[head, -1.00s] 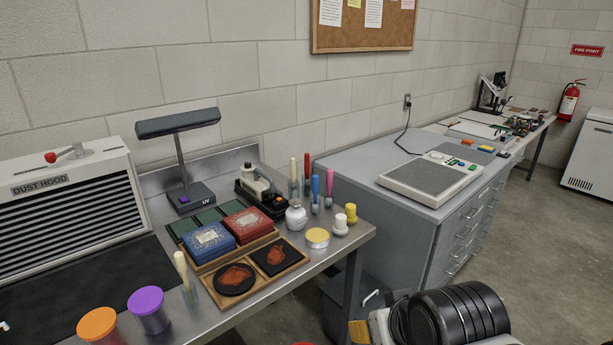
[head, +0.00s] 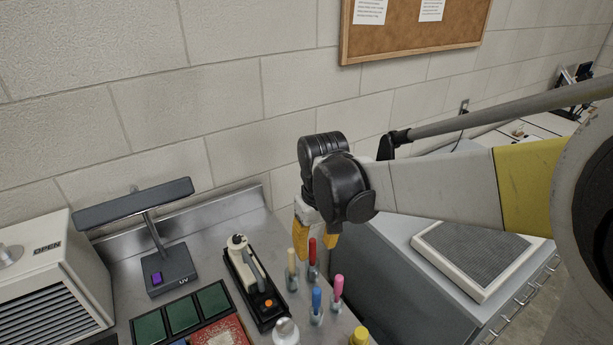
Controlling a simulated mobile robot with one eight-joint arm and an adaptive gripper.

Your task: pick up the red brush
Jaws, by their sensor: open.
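The red brush (head: 312,255) stands upright in a holder near the right end of the steel bench (head: 222,222). A cream-handled brush (head: 291,265) stands to its left, and a blue brush (head: 316,302) and a pink brush (head: 337,289) stand nearer to me. My gripper (head: 315,238) points down with yellow fingertips apart. It is open and empty. In this view its fingers are over and around the top of the red brush. I cannot tell whether they are level with the handle or above it.
A cream tool in a black tray (head: 258,290) lies left of the brushes. A white jar (head: 286,332) and a yellow-topped item (head: 359,336) are in front. The grey cabinet (head: 400,290) is at right.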

